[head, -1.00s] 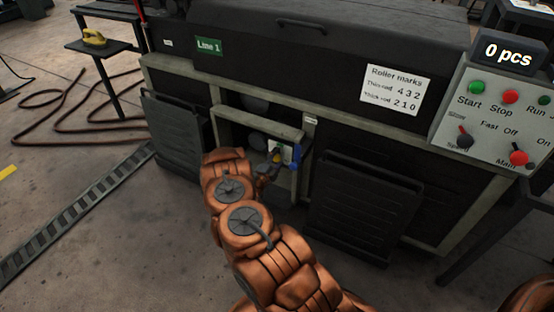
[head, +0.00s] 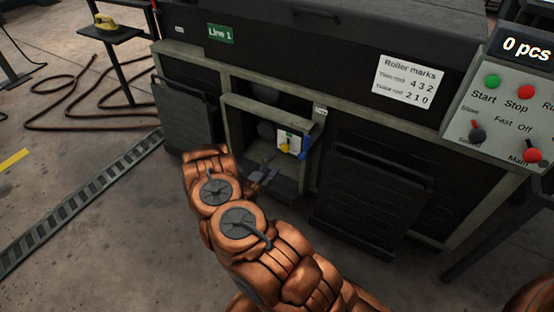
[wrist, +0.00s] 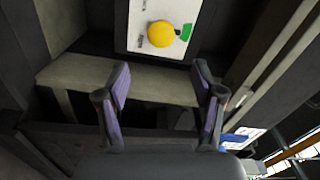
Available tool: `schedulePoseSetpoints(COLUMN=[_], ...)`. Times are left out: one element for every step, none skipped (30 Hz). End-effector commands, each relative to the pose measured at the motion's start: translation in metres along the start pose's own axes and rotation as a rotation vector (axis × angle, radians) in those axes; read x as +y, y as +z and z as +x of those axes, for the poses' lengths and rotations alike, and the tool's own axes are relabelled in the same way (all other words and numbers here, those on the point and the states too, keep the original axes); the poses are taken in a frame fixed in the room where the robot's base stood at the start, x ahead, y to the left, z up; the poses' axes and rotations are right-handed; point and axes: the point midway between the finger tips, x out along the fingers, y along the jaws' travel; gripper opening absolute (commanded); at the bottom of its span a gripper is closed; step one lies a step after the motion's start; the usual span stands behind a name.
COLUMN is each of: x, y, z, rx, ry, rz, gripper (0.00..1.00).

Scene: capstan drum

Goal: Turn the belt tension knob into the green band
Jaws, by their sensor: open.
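The yellow round belt tension knob (wrist: 161,33) sits on a white plate (wrist: 137,14) in the wrist view. The green band (wrist: 186,32) is just to the knob's right. A small dark mark shows between knob and band; I cannot tell whether it is a pointer. In the head view the knob (head: 284,149) shows small inside the machine's open bay. My gripper (wrist: 161,90) is open and empty, its two purple-padded fingers apart, below the knob in the wrist view and not touching it. In the head view my gripper (head: 264,172) is just left of and below the knob.
A pale frame (head: 232,108) surrounds the bay, and a pale ledge (wrist: 150,82) lies below the plate. A blue part (head: 305,148) is just right of the knob. Dark slatted panels (head: 368,205) lean on either side. The control panel (head: 510,115) is at right.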

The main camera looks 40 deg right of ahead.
Motion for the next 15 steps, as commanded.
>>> schedulePoseSetpoints(x=[-0.0001, -0.0001, -0.0001, -0.0002, -0.0003, -0.0004, -0.0005, -0.0005, -0.0006, -0.0006, -0.0006, -0.0006, -0.0006, -0.0006, -0.0007], y=[0.0007, 0.0005, 0.0006, 0.0007, 0.0008, 0.0008, 0.0008, 0.0007, 0.0006, 0.0006, 0.0005, 0.0005, 0.0005, 0.0004, 0.0005], z=[-0.0047, -0.0066, -0.0087, -0.0101, -0.0112, -0.0123, -0.0129, -0.0132, -0.0134, -0.0134, -0.0134, -0.0133, -0.0133, -0.0132, -0.0132], rx=[-0.002, -0.001, -0.002, -0.002, -0.002, -0.002, -0.002, -0.002, -0.001, -0.001, -0.001, -0.001, -0.001, -0.001, -0.001], ry=[0.0, 0.0, 0.0, 0.0, -0.001, -0.001, -0.001, -0.001, -0.001, -0.001, -0.001, -0.001, -0.001, -0.001, -0.002], rz=[-0.001, -0.001, -0.001, -0.001, 0.0, 0.0, 0.0, 0.0, 0.0, 0.0, 0.0, 0.0, 0.0, 0.0, 0.001], gripper=[0.67, 0.67, 0.67, 0.67, 0.67, 0.67, 0.67, 0.67, 0.67, 0.67, 0.67, 0.67, 0.67, 0.67, 0.67])
